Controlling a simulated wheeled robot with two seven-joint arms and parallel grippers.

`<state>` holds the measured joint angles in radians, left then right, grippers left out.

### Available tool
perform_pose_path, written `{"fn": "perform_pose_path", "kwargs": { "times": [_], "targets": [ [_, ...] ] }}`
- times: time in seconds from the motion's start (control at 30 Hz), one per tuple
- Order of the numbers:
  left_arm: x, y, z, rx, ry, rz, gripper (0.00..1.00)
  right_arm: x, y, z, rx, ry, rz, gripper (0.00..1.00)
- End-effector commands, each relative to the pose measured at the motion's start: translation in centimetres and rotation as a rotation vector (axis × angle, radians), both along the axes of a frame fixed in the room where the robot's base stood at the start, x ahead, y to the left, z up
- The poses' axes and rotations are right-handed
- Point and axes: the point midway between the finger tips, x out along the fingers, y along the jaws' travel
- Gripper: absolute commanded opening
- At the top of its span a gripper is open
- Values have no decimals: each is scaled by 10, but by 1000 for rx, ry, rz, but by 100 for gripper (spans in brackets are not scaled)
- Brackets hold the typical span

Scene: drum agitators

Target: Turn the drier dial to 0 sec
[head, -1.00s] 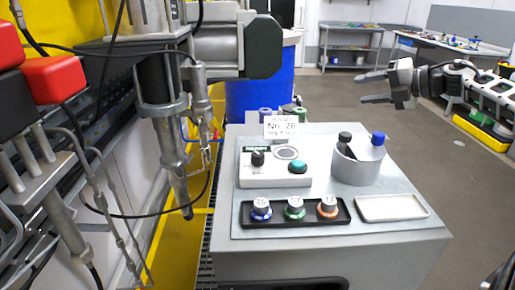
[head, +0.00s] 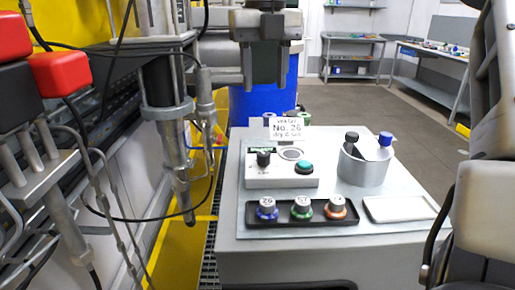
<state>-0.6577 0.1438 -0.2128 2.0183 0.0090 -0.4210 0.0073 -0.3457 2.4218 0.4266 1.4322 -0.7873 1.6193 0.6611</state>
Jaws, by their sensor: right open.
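The drier's white control box (head: 300,176) stands on the grey bench. A small black dial (head: 263,158) is on its left part, under a dark label; its setting is too small to read. A teal button (head: 304,167) and a round opening (head: 291,153) are on the same box. My right gripper (head: 265,84) hangs from the top of the head view, fingers pointing down. It is open and empty, apart from the dial and above it in the picture. My left gripper is not in view.
A sign (head: 290,129) reading "No. 26" stands behind the box. A metal cup (head: 362,172) with two bottles is to the right. In front are a black tray (head: 392,218) with three capped jars and a white tray (head: 401,209). A metal probe (head: 172,150) hangs at left.

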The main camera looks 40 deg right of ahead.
Motion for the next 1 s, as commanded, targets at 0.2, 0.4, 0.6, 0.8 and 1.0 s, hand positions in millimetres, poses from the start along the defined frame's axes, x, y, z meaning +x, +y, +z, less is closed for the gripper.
{"fn": "perform_pose_path", "kwargs": {
  "times": [0.2,0.4,0.6,0.8,1.0],
  "targets": [
    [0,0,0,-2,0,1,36,0,1,-46,5,4,5,46],
    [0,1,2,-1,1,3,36,0,1,-90,6,5,4,46],
    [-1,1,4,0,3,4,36,0,1,-125,7,2,4,46],
    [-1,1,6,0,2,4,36,0,1,-143,4,0,3,46],
    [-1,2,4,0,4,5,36,1,1,-147,4,-2,3,46]
  ]
}}
